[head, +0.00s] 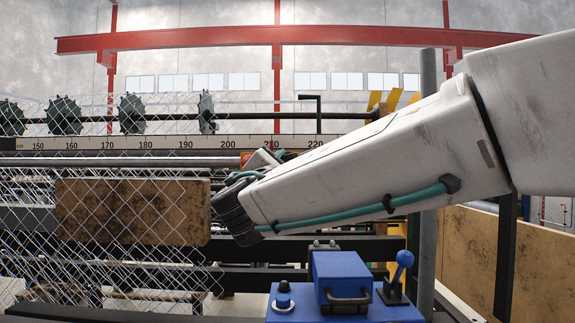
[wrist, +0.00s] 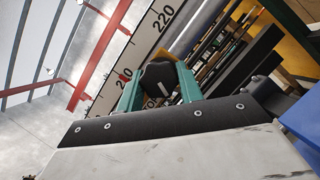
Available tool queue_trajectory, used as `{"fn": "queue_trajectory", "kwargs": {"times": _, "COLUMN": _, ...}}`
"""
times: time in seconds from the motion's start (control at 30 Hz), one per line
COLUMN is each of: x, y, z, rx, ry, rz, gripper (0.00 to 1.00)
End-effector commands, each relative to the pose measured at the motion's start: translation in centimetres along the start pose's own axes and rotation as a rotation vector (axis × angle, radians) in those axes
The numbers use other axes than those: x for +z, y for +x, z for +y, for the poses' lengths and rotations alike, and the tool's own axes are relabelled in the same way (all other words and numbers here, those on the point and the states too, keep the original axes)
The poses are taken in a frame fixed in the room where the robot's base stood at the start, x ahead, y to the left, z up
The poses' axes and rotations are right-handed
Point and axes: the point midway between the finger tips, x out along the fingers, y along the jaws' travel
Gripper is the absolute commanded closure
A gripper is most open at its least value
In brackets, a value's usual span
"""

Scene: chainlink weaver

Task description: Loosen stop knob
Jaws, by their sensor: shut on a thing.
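The stop knob (wrist: 158,78) is black with a pale line on its face, and it sits in front of the scale in the wrist view. My gripper (wrist: 160,84) has two teal fingers, one on each side of the knob, and is shut on it. In the head view, my gripper (head: 262,166) reaches in from the right to the rail just below the scale, near the 210 mark. There my arm and wrist hide most of the knob. The long scale (head: 180,142) runs across the machine with numbers from 150 to 220.
Chain-link mesh (head: 120,270) hangs at the left in front of a stained wooden board (head: 130,212). A blue control box (head: 340,275) with a blue-balled lever (head: 404,258) stands below my arm. A grey post (head: 428,230) rises behind my arm. Toothed wheels (head: 64,115) line a shaft behind.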

Motion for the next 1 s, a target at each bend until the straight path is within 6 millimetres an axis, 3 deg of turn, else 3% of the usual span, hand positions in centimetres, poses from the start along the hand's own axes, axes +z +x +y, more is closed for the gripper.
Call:
{"fn": "queue_trajectory", "kwargs": {"times": 0.6, "x": 0.05, "y": 0.04, "z": -0.34, "rx": 0.217, "ry": -0.527, "rz": 0.001, "gripper": 0.87}}
{"fn": "queue_trajectory", "kwargs": {"times": 1.0, "x": 0.07, "y": 0.06, "z": -0.39, "rx": 0.309, "ry": -0.747, "rz": 0.001, "gripper": 0.87}}
